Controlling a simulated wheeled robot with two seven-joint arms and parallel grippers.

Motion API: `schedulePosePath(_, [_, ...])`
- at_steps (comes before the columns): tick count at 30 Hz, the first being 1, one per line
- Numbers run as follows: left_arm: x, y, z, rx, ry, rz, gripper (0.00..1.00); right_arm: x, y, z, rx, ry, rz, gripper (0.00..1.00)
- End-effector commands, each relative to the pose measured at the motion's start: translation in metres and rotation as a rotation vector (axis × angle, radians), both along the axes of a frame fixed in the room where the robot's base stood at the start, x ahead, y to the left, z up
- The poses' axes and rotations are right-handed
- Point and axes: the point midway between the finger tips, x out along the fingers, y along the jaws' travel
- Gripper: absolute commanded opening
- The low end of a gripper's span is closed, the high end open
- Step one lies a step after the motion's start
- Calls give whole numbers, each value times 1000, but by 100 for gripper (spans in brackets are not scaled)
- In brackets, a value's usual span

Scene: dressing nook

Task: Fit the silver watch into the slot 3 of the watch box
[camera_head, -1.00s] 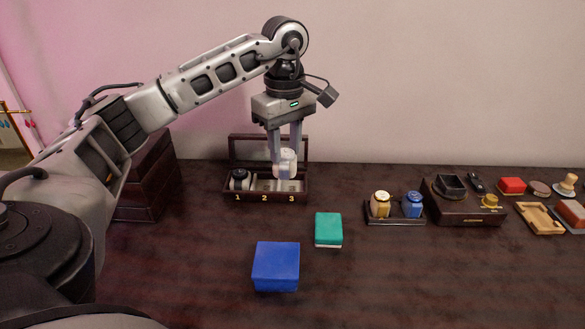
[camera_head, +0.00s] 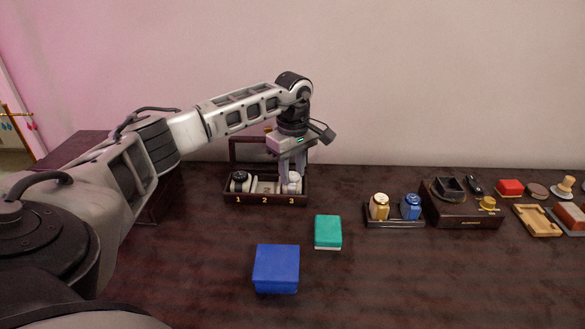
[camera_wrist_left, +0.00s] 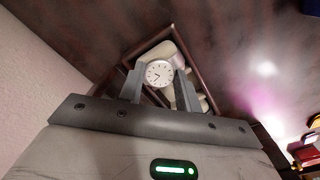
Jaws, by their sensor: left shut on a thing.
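The watch box (camera_head: 262,200) stands open at the back of the table, its lid up and its slots numbered 1, 2 and 3 along the front. A dark-faced watch (camera_head: 240,182) sits in slot 1. Slot 2 (camera_head: 265,187) shows a pale lining and no watch. My left gripper (camera_head: 291,180) points down at slot 3, shut on the silver watch (camera_head: 293,186). In the left wrist view its white dial (camera_wrist_left: 159,74) faces up between the fingers, inside the box outline. The watch's lower part is hidden by the box front. My right gripper is not in view.
A blue box (camera_head: 277,268) and a green box (camera_head: 328,231) lie in front. A stand (camera_head: 395,221) with gold and blue watches is to the right, beside a dark valet tray (camera_head: 460,213) and several small items. The front right of the table is clear.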

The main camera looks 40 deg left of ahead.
Motion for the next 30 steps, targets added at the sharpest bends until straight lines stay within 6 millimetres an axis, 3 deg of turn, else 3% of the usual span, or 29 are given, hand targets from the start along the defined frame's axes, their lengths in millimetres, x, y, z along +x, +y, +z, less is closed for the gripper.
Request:
schedulePosePath(5, [0,0,-3,0,0,0,10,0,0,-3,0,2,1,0])
schedulePosePath(6, [0,0,-4,0,0,0,36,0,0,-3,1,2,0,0])
schedulePosePath(8, [0,0,-3,0,0,0,53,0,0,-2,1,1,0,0])
schedulePosePath(9, [0,0,-3,0,0,0,55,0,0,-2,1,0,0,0])
schedulePosePath(20, [0,0,4,0,-2,0,55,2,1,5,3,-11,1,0])
schedulePosePath(23, [1,0,17,0,-5,0,55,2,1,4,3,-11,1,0])
schedulePosePath(30, [1,-1,70,-1,-6,0,55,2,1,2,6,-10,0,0])
